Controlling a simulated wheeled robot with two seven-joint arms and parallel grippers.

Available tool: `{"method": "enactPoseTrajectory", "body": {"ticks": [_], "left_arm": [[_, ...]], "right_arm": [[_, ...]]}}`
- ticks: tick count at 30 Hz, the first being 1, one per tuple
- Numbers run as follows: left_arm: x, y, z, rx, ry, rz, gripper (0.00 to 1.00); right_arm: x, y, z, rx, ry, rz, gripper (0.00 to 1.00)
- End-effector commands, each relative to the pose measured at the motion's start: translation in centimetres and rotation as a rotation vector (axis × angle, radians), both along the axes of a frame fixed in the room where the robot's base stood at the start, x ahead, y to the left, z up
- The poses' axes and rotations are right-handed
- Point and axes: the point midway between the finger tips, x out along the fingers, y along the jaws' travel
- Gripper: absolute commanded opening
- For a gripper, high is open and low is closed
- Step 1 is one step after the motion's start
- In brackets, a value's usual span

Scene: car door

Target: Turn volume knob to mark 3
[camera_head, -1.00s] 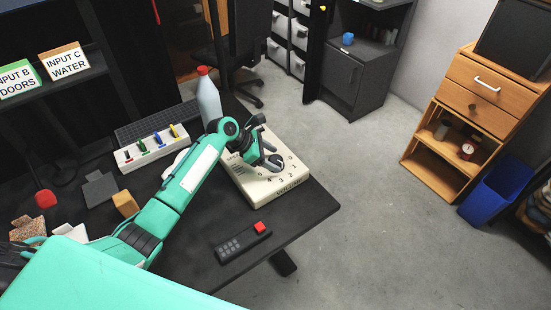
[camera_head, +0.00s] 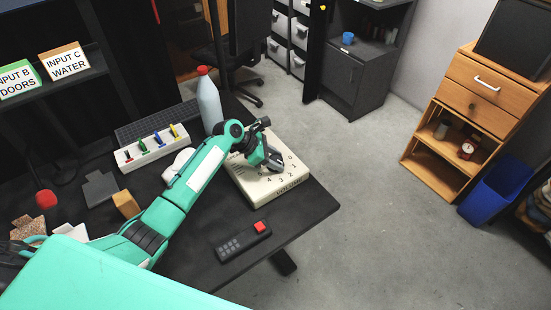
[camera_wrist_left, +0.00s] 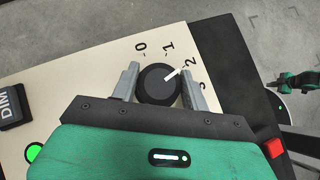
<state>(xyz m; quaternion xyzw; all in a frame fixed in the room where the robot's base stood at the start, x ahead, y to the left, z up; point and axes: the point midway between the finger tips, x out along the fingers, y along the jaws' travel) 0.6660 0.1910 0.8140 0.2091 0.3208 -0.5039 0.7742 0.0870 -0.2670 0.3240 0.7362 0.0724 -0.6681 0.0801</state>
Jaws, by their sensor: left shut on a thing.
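The volume knob (camera_wrist_left: 153,90) is a round dark knob with a white pointer line, on a cream panel (camera_wrist_left: 90,70). In the left wrist view its pointer is directed at the mark 2 (camera_wrist_left: 190,61); the mark 3 (camera_wrist_left: 203,86) is farther round, by the right finger. My left gripper (camera_wrist_left: 158,84) is shut on the knob, one grey finger on each side. In the head view my left gripper (camera_head: 273,160) is over the far part of the panel (camera_head: 252,187) and mostly hides the knob. My right gripper does not show clearly.
A black remote with a red button (camera_head: 242,242) lies at the table's near right edge. A bottle with a red cap (camera_head: 208,103) stands behind my left arm. A white switch box (camera_head: 150,150) is to the left. The floor right of the table is clear.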

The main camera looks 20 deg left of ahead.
Motion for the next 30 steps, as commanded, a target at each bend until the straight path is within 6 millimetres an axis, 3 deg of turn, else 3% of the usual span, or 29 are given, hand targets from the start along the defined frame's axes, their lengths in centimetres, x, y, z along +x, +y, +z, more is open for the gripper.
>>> {"method": "enactPoseTrajectory", "body": {"ticks": [7,15,30], "left_arm": [[0.0,0.0,0.4,-0.001,0.003,-0.118,0.23],[0.1,0.0,0.3,-0.002,0.002,-0.324,0.23],[0.0,0.0,0.0,0.0,0.002,-0.581,0.23]], "right_arm": [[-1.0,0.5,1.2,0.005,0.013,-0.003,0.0],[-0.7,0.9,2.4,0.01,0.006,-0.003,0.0],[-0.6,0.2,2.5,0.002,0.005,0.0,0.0]]}}
